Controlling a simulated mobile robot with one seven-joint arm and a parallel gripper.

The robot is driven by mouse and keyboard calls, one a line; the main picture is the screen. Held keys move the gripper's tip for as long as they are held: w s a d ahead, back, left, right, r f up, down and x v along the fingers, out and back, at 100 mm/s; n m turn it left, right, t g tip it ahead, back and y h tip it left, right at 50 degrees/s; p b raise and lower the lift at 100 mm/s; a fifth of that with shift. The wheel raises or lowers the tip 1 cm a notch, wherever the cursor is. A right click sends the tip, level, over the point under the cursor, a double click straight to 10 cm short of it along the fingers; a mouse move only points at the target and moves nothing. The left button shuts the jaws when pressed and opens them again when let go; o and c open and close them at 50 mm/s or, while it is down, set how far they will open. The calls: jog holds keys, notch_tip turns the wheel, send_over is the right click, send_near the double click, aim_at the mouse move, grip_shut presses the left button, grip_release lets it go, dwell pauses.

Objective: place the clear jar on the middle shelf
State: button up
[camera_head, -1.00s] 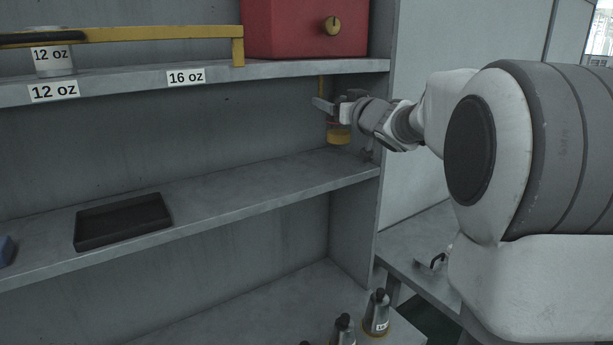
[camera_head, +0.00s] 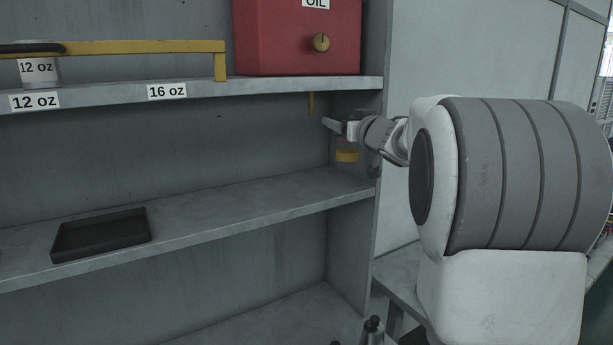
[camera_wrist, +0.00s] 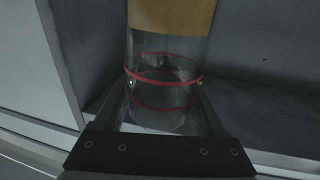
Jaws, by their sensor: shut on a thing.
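The clear jar (camera_wrist: 163,98) has red rings around it and a yellow band, and it stands between the two fingers of my gripper (camera_wrist: 163,122) in the wrist view. My gripper is shut on it. In the head view my gripper (camera_head: 340,126) is at the right end of the shelving, and the jar's yellow band (camera_head: 346,156) hangs below it. The jar is held above the right end of the middle shelf (camera_head: 235,205), under the upper shelf. The clear part of the jar is hard to make out in the head view.
A black tray (camera_head: 100,234) lies on the left of the middle shelf. The upper shelf (camera_head: 290,88) carries a red box (camera_head: 280,38), a yellow rail (camera_head: 140,47) and a 12 oz cup (camera_head: 38,72). A side panel (camera_head: 357,225) closes the shelving at right. The middle shelf between tray and panel is clear.

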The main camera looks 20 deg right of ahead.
jog(key=shift+w+a+f+b, duration=0.6)
jog(key=shift+w+a+f, duration=0.55)
jog(key=shift+f, duration=0.45)
jog(key=shift+w+a+f+b, duration=0.55)
jog(key=shift+w+a+f, duration=0.3)
jog(key=shift+w+f, duration=0.6)
jog(key=shift+w+a+f+b, duration=0.6)
jog(key=shift+w+a+f, duration=0.45)
jog(key=shift+f, duration=0.7)
jog(key=shift+w+f, duration=0.1)
jog(key=shift+f, duration=0.15)
jog(key=o, duration=1.5)
